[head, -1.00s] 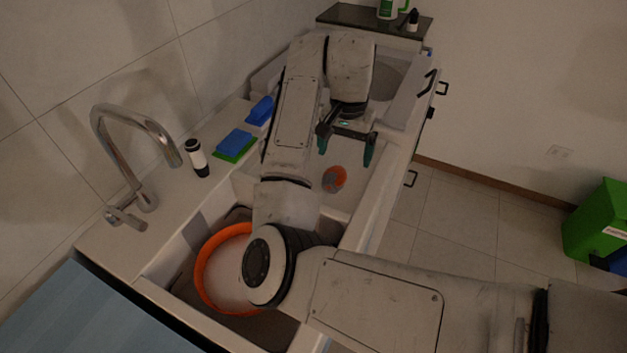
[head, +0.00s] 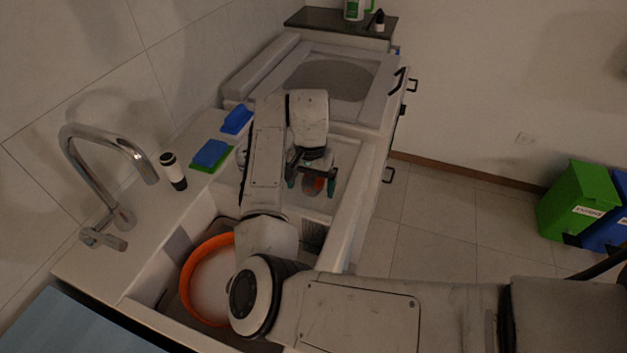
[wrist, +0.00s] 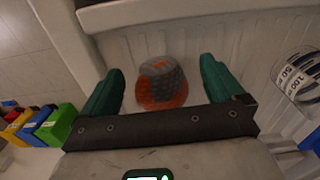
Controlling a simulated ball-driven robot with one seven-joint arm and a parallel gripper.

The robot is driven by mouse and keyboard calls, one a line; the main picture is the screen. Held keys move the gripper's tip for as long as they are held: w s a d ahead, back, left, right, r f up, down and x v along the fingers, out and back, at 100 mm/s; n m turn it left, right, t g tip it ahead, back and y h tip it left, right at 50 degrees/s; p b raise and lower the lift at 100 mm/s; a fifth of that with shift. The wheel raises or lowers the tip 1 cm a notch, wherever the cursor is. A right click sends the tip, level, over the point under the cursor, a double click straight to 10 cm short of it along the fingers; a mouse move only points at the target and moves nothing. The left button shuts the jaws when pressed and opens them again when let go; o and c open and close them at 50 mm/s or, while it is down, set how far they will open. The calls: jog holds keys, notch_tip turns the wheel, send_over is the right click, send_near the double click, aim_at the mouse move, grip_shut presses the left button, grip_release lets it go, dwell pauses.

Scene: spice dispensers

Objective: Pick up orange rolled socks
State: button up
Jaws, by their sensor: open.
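The rolled socks (wrist: 162,84), orange with a grey patterned part, lie on the ribbed white floor of the sink. In the head view the socks (head: 314,186) show partly, just beyond my gripper. My gripper (head: 313,183) is open and reaches down into the sink basin over them. In the wrist view the two green fingers of my gripper (wrist: 163,88) stand apart, with the socks between and slightly ahead of their tips. A gap shows on both sides, and no finger visibly touches the socks.
The sink's right wall (head: 350,205) runs close beside my gripper. An orange-rimmed bowl (head: 190,275) sits in the nearer basin. A faucet (head: 105,185), a black-and-white bottle (head: 173,171) and blue sponges (head: 211,153) stand on the left ledge.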

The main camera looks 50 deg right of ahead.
jog(key=shift+f, duration=0.4)
jog(key=shift+c, duration=0.2)
jog(key=c, duration=1.1)
jog(key=shift+r, duration=0.15)
